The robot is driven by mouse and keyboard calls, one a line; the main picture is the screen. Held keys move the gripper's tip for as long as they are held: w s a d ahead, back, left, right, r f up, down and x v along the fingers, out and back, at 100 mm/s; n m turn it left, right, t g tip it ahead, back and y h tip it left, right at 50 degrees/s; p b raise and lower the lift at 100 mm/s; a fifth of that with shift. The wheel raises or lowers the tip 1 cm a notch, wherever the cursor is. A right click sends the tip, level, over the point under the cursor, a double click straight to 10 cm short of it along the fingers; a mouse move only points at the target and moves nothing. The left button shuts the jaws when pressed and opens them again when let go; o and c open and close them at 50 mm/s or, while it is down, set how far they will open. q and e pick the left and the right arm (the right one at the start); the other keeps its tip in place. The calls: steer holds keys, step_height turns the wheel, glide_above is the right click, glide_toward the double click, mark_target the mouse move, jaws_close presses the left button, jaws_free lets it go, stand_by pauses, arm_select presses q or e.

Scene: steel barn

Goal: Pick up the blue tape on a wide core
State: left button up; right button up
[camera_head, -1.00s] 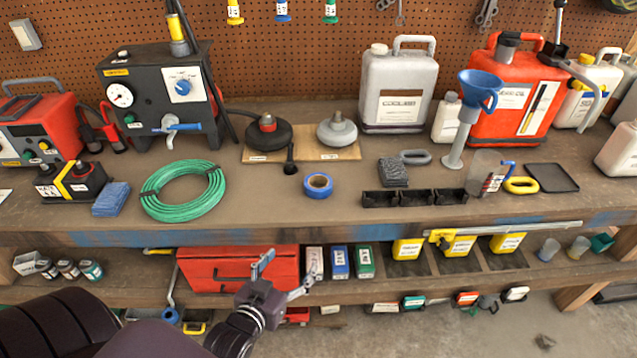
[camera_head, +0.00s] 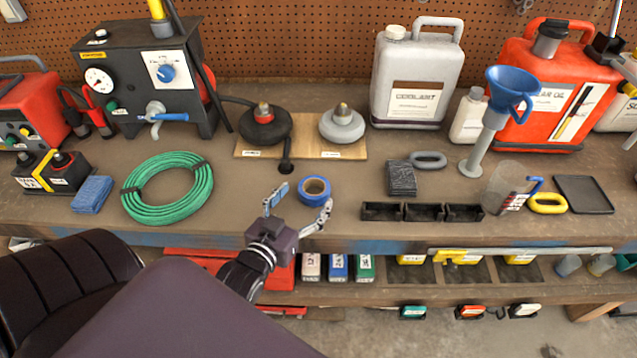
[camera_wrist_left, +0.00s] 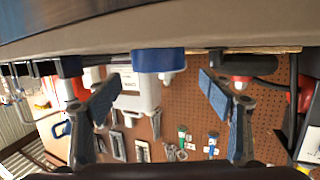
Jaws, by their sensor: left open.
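The blue tape (camera_head: 314,190) is a short roll with a wide tan core, lying flat near the front edge of the workbench. My left gripper (camera_head: 298,203) is open in the head view, its fingers spread just in front of the tape, at the bench's front edge. In the left wrist view the tape (camera_wrist_left: 158,61) shows side-on, beyond and between the two open fingers (camera_wrist_left: 165,100). The fingers hold nothing. My right gripper is not in view.
A green hose coil (camera_head: 168,188) lies left of the tape. Black bins (camera_head: 422,211) stand to the right. A wooden board (camera_head: 353,148) with two knobbed discs lies behind. The bench around the tape is clear.

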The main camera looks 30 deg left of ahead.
mark_target(319, 182)
arm_select(q)
steer(key=shift+p+x, duration=0.35)
steer(key=shift+x, duration=0.7)
steer(key=x, duration=0.3)
steer(key=shift+w+f+p, duration=0.3)
steer(key=c, duration=1.3)
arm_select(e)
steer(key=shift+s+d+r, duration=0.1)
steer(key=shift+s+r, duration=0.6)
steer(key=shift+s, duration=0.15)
arm_select(q)
steer(key=shift+o, duration=0.2)
